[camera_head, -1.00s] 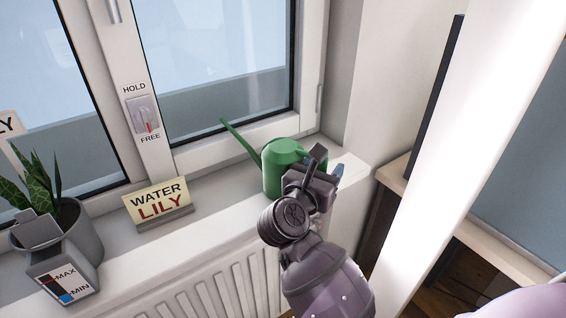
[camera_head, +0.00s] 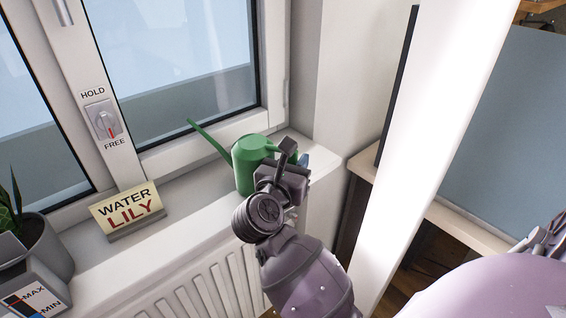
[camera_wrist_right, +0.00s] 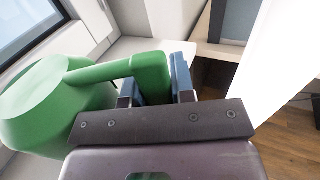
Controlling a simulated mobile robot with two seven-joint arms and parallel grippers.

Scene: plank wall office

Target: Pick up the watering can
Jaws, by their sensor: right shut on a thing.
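The green watering can (camera_head: 247,160) stands on the windowsill near its right end, its long spout pointing up and left. In the right wrist view the can's body (camera_wrist_right: 45,105) is at left, and its handle (camera_wrist_right: 150,68) reaches over to my gripper. My right gripper (camera_head: 290,160) is at the can's right side and hides part of the handle. In the right wrist view the blue fingers of my right gripper (camera_wrist_right: 155,85) are shut on the handle. My left gripper cannot be made out in the head view.
A grey plant pot (camera_head: 48,250) with a level gauge is at far left. The window frame (camera_head: 200,143) is close behind the can. A white post (camera_head: 430,130) rises at right.

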